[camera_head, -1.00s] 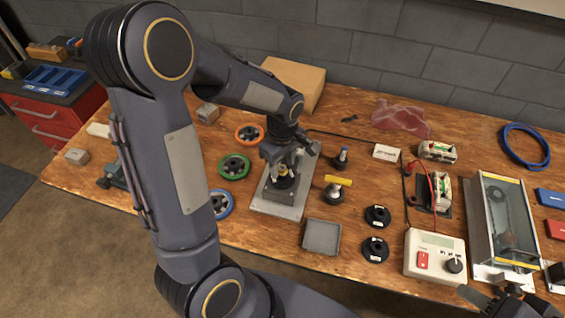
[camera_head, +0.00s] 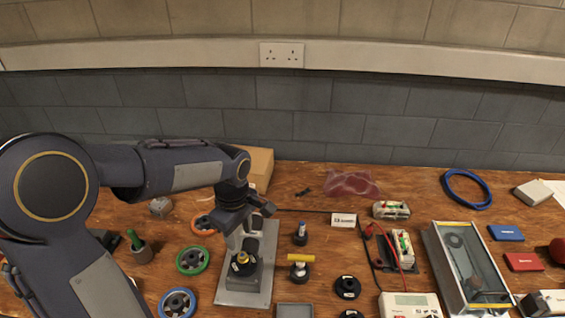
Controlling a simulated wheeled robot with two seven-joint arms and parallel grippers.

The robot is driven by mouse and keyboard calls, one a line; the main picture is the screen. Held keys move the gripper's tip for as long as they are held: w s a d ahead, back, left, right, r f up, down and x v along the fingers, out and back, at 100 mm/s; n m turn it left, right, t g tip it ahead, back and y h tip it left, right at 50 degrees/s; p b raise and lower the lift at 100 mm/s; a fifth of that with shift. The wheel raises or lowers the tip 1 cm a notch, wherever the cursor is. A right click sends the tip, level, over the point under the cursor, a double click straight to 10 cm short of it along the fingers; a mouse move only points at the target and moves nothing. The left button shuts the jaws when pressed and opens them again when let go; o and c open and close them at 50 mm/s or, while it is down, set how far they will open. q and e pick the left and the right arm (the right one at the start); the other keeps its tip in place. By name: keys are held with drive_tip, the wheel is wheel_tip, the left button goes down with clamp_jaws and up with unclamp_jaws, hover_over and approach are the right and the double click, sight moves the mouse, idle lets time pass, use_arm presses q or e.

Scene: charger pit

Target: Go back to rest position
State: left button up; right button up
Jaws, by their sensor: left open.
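My left gripper (camera_head: 237,220) hangs at the end of my left arm, which comes in from the left. Its jaws are open, with the fingers spread above the grey press-like stand (camera_head: 246,283) on the workbench. The gripper hides part of the stand's upper end; I cannot tell whether it touches it. No object shows between the fingers. My right gripper is not in view.
The wooden workbench (camera_head: 405,272) holds green (camera_head: 192,260) and blue (camera_head: 177,303) rings, a cardboard box (camera_head: 261,165), a white meter (camera_head: 410,305), a clear-lidded case (camera_head: 468,265) and a blue cable coil (camera_head: 467,188). A wall with a socket (camera_head: 282,55) stands behind.

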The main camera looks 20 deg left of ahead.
use_arm(q)
drive_tip(key=s+d+r+m+t+h, duration=0.2)
drive_tip(key=s+r+m, duration=0.1)
drive_tip(key=s+m, duration=0.3)
drive_tip(key=s+d+r+m+t+h, duration=0.1)
drive_tip(key=s+d+r+m+t, duration=0.1)
drive_tip(key=s+m, duration=0.5)
drive_tip(key=s+r+t, duration=0.1)
drive_tip(key=s, duration=0.3)
drive_tip(key=shift+t+h, duration=0.3)
drive_tip(key=shift+h, duration=0.1)
